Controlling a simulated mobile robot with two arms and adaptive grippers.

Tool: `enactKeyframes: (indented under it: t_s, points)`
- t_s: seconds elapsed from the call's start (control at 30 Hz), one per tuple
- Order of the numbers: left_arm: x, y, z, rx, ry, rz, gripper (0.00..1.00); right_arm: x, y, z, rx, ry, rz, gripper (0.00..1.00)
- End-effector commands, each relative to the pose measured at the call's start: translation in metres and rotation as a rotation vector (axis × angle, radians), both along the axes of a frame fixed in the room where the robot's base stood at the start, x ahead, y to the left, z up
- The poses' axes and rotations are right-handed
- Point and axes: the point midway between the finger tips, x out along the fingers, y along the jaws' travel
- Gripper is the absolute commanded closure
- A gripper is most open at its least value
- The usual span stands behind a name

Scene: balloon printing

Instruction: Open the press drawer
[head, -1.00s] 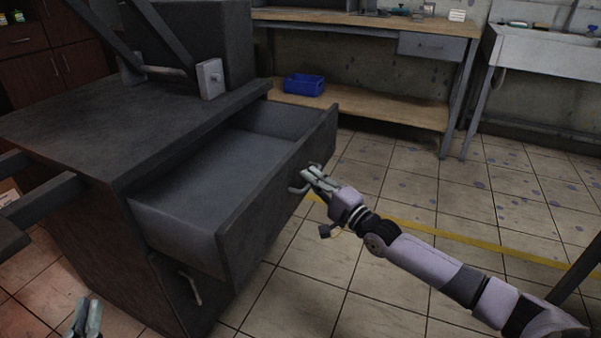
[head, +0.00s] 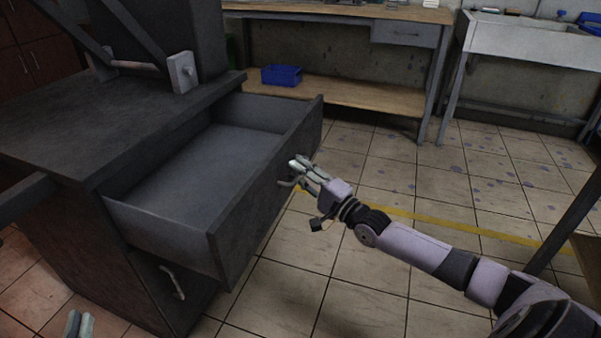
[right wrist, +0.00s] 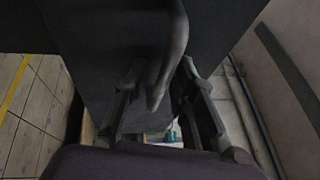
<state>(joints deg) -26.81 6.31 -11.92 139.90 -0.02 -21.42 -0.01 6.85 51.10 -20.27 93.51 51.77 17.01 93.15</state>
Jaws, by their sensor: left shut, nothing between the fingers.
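The press drawer (head: 170,215) is dark grey, empty and pulled well out of the press cabinet (head: 50,215) in the head view. Its bar handle (head: 287,183) is on the front panel. My right gripper (head: 298,165) is at this handle, fingers apart. In the right wrist view the handle (right wrist: 172,60) runs between the two spread fingers (right wrist: 162,75), close to the right one; any contact is unclear. My left gripper (head: 78,322) is shut and empty at the bottom left edge of the head view, mostly cut off.
A lower compartment with its own handle (head: 172,283) is under the drawer. A workbench (head: 340,95) with a blue bin (head: 281,75) and a sink (head: 520,40) stand at the back. The tiled floor in front of the drawer is open.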

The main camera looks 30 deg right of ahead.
Motion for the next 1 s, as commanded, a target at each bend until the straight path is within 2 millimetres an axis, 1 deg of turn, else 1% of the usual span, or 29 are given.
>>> enactKeyframes:
  t_s: [0.33,0.47,0.57,1.0]
  points:
    - [0.000,0.000,0.000,0.000,-0.001,0.000,1.00,-0.001,-0.001,0.001,0.000,-0.002,0.000,0.70]
    - [0.000,0.000,0.000,0.000,0.000,0.000,1.00,-0.007,-0.002,-0.002,-0.002,0.000,0.000,0.70]
    - [0.000,0.000,0.000,0.000,0.000,0.000,1.00,-0.019,-0.006,-0.004,-0.002,0.001,0.000,0.70]
    - [0.000,0.000,0.000,0.000,-0.001,0.000,1.00,-0.082,-0.022,-0.017,-0.002,0.004,0.000,0.70]
